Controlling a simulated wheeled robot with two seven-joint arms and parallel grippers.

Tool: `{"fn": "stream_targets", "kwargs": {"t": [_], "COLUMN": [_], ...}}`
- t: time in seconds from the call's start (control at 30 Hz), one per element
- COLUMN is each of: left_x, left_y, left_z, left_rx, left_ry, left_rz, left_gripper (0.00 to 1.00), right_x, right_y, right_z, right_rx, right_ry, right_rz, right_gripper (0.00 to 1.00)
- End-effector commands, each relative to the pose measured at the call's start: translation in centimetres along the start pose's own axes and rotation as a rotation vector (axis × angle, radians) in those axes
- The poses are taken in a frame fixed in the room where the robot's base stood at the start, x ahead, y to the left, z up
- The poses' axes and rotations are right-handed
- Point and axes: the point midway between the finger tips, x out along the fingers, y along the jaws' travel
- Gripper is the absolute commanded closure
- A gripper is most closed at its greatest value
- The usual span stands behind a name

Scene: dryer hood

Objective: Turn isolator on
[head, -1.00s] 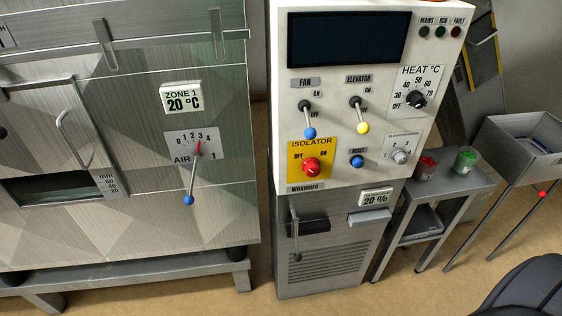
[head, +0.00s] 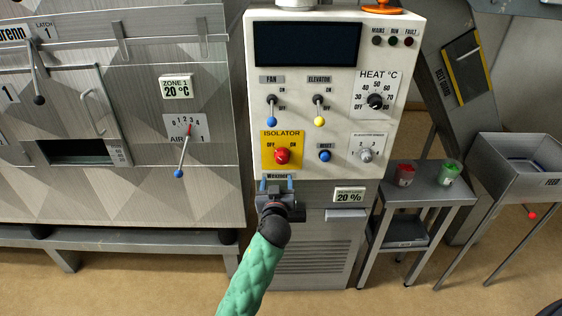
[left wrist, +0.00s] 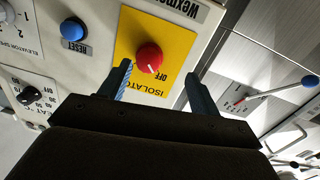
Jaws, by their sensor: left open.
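The isolator is a red rotary knob (head: 282,156) on a yellow plate (head: 268,138) marked OFF and ON, low on the left of the white control panel. My left gripper (head: 276,184) is open and empty just below the knob in the head view. In the left wrist view the red knob (left wrist: 149,57) shows upside down, ahead of and between the two open fingers (left wrist: 158,82), apart from them. My right gripper is not in view.
Fan lever (head: 271,110), elevator lever (head: 319,110) and blue reset button (head: 324,156) are near the knob. The heat dial (head: 375,101) is to the right. The dryer's air lever (head: 184,152) is to the left. A small table (head: 427,186) holds red and green cups.

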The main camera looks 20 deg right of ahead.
Motion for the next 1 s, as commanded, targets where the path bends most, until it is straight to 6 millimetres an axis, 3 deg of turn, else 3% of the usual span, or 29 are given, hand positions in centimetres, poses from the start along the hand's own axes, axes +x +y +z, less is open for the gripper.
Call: {"fn": "stream_targets", "kwargs": {"t": [0.1, 0.2, 0.3, 0.7, 1.0], "left_x": [0.1, 0.6, 1.7, 6.5, 7.8], "left_y": [1.1, 1.4, 1.3, 1.4, 1.3], "left_z": [-2.1, -2.5, -2.6, -2.8, -2.5], "left_rx": [-0.004, -0.005, -0.004, -0.004, -0.005], "left_ry": [0.037, 0.042, 0.042, 0.04, 0.04], "left_rz": [0.015, 0.018, 0.018, 0.016, 0.016], "left_gripper": [0.37, 0.37, 0.37, 0.37, 0.37], "right_x": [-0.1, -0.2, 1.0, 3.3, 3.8], "right_y": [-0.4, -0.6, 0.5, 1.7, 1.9], "right_z": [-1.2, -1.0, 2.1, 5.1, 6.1], "right_rx": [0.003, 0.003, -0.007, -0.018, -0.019], "right_ry": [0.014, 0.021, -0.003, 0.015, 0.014], "right_rz": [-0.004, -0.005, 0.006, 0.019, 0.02], "right_gripper": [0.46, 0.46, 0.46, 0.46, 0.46]}}
